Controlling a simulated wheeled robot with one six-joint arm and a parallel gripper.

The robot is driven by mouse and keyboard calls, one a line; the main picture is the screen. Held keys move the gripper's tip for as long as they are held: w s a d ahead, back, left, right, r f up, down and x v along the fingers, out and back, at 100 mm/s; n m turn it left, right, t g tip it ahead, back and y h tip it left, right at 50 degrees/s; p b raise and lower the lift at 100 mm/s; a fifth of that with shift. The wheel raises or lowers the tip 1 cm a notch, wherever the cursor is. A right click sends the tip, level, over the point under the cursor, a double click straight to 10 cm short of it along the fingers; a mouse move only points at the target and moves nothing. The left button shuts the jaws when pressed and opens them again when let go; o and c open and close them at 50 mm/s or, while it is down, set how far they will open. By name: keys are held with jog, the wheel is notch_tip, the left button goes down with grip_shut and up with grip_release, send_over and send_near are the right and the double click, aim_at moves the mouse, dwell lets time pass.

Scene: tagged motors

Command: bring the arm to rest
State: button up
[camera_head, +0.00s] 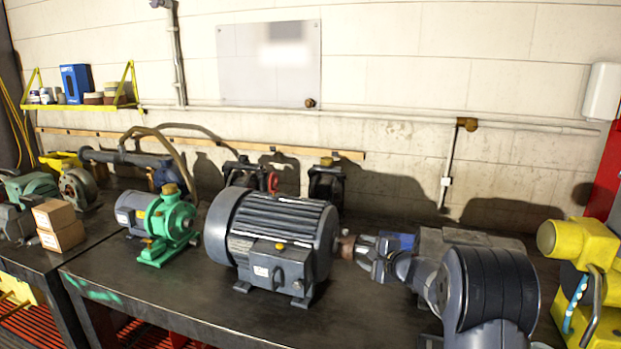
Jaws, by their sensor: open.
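My arm stands at the right front of the dark bench (170,309), its dark rounded joint nearest the camera. My gripper (366,252) is to the right of the large grey finned motor (280,228), close to the end of its brownish shaft. The jaws are open. Whether they touch the shaft I cannot tell. My arm hides part of a grey block-like object (470,239) behind it.
A green pump with a grey motor (165,223) stands left of the large motor. A yellow machine (583,260) stands at the right edge. Cardboard boxes (58,225) sit at the left. Dark valve-like parts (326,184) stand near the wall. The bench's front left is clear.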

jog(key=shift+f+n+t+y+b, duration=0.4)
jog(key=shift+n+t+b, duration=0.7)
jog(key=shift+b, duration=1.6)
jog(key=shift+n+t+b, duration=0.4)
jog(key=shift+t+b, duration=0.1)
jog(key=shift+s+r, duration=0.15)
